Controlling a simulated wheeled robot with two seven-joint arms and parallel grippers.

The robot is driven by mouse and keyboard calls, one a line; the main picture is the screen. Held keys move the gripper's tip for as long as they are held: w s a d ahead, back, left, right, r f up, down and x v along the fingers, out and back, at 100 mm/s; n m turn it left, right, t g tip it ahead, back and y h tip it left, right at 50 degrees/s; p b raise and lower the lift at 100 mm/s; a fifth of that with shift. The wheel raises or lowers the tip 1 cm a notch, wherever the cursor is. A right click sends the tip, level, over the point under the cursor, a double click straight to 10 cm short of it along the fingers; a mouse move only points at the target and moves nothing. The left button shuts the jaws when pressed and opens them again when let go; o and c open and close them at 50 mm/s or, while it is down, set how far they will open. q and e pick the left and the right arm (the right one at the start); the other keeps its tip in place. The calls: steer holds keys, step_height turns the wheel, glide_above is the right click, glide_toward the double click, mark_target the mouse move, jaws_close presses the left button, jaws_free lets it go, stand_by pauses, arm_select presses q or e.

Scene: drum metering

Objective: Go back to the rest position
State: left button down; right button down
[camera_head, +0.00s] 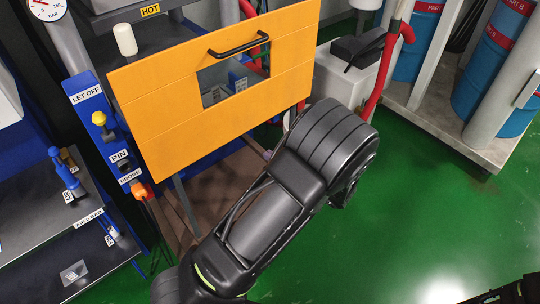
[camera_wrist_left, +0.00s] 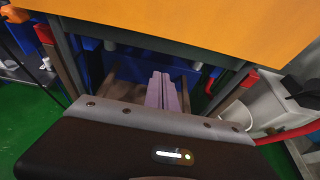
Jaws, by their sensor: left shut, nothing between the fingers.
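My left arm reaches up from the bottom across the middle of the head view, in front of the lower right part of the orange panel. My left gripper (camera_wrist_left: 163,90) shows in the left wrist view as two pale fingers shut together, with nothing between them. In the head view it is mostly hidden by my own arm. The orange panel (camera_head: 155,125), with a black handle (camera_head: 240,48) and a small window, is tilted in front of the machine. The panel also fills the top of the left wrist view (camera_wrist_left: 210,22).
A blue strip with labels and a yellow knob (camera_head: 99,118) stands left of the panel. Grey shelves (camera_head: 35,225) are at the left. Blue drums (camera_head: 490,80) stand on a platform at the upper right, near a red hose (camera_head: 384,75). The green floor (camera_head: 420,215) is clear at the right.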

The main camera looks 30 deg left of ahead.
arm_select(q)
steer(key=shift+f, duration=0.1)
steer(key=s+d+f+n+g+h, duration=0.3)
steer(key=s+d+f+n+h, duration=0.15)
steer(key=s+f, duration=0.55)
steer(key=s+d+f+n+g+h, duration=0.35)
steer(key=s+d+f+h, duration=0.2)
steer(key=s+f, duration=0.45)
steer(key=s+d+f+n+t+h, duration=0.1)
steer(key=d+n+h, duration=0.2)
steer(key=d+n, duration=0.4)
steer(key=s+d+f+n+t+h, duration=0.1)
steer(key=d+n+h, duration=0.3)
steer(key=d+n, duration=0.4)
steer(key=shift+s+d+t+h, duration=0.3)
steer(key=shift+s+d+t, duration=0.3)
steer(key=shift+d, duration=0.35)
steer(key=shift+w, duration=0.1)
